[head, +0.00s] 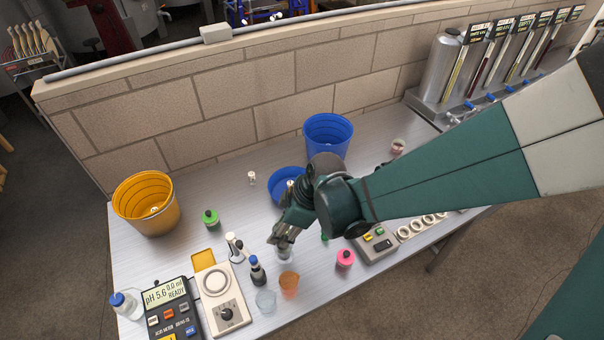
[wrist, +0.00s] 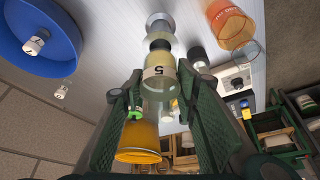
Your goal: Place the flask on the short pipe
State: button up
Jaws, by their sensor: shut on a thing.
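My gripper (head: 283,236) points down over the front middle of the table. In the wrist view its two green fingers (wrist: 157,100) stand on either side of a clear flask (wrist: 158,78) with a pale label reading 5, and it is shut on it. The flask shows only in part below the fingers in the head view (head: 283,252). A pale round shape lies in line past the flask in the wrist view; I cannot tell whether it touches. I cannot tell which thing is the short pipe; a small white numbered cylinder (head: 252,176) stands on the table.
A blue bowl (head: 272,190) and blue bucket (head: 343,124) stand behind the gripper, a yellow bucket (head: 125,205) at left. A dark bottle (head: 257,272), clear cup (head: 265,301), orange cup (head: 289,284) and pink bottle (head: 345,259) crowd the front. The table's left middle is fairly clear.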

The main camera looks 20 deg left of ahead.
jog(key=shift+f, duration=1.55)
jog(key=shift+f+b, duration=0.2)
jog(key=shift+b, duration=0.1)
jog(key=o, duration=1)
jog(key=shift+c, duration=0.2)
jog(key=shift+r, duration=0.25)
jog(key=p+v, duration=0.1)
jog(key=v, duration=1.1)
jog(key=shift+w+d, duration=0.1)
